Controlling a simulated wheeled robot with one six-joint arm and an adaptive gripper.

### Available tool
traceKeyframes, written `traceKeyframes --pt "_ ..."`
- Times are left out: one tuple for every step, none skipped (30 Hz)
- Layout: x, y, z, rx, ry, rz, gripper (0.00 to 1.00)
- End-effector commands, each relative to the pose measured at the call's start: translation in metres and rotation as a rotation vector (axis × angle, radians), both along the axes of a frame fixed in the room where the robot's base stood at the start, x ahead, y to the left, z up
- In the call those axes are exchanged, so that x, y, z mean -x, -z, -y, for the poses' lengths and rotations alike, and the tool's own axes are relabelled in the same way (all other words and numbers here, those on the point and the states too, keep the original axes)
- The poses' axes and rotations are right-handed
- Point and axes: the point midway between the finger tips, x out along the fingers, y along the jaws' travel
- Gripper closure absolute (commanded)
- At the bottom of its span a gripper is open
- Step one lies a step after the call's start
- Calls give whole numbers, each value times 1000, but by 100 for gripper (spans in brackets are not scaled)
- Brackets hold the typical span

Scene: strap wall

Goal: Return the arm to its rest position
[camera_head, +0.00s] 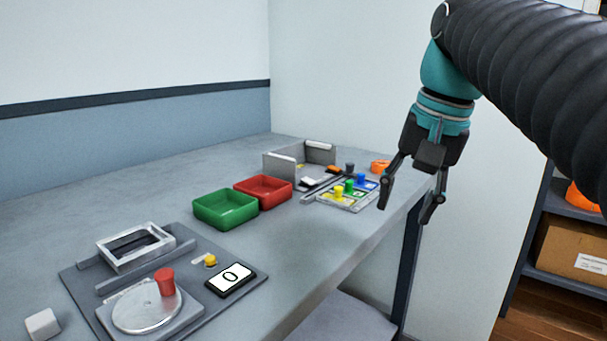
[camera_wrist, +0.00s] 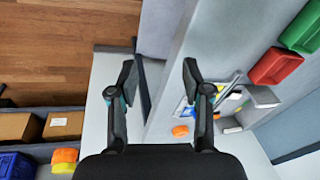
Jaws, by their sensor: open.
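My gripper (camera_head: 411,205) hangs pointing down at the right end of the grey workbench (camera_head: 330,241), beside its front edge. Its two fingers are spread apart with nothing between them. In the wrist view my gripper (camera_wrist: 157,80) also shows open and empty, with the bench's edge and the floor beyond it. My arm reaches in from the upper right in the head view.
On the bench are a green bin (camera_head: 226,209), a red bin (camera_head: 263,191), a pegged board (camera_head: 347,195), an orange ring (camera_head: 380,166) and a plate with a red knob (camera_head: 165,281). A shelf with a cardboard box (camera_head: 572,249) stands at right.

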Motion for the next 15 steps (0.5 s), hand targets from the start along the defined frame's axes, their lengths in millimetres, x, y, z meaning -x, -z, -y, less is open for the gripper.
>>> traceKeyframes --pt "7 12 0 11 -16 17 51" --pt "11 21 1 20 -26 28 51" --pt "16 33 1 33 -42 47 51" --pt "20 42 2 43 -54 61 51" --pt "23 52 2 53 -68 74 51" --pt "29 65 3 67 -86 93 51" --pt "33 75 4 79 -99 106 51" --pt "38 85 5 91 -114 120 51" --pt "43 99 6 105 -133 140 51" --pt "48 110 6 117 -149 152 51" --pt "52 121 7 130 -164 165 51" --pt "59 136 8 147 -184 182 51" --pt "64 147 9 159 -200 196 51" --pt "68 158 10 171 -215 207 51" --pt "74 172 11 187 -236 224 51"
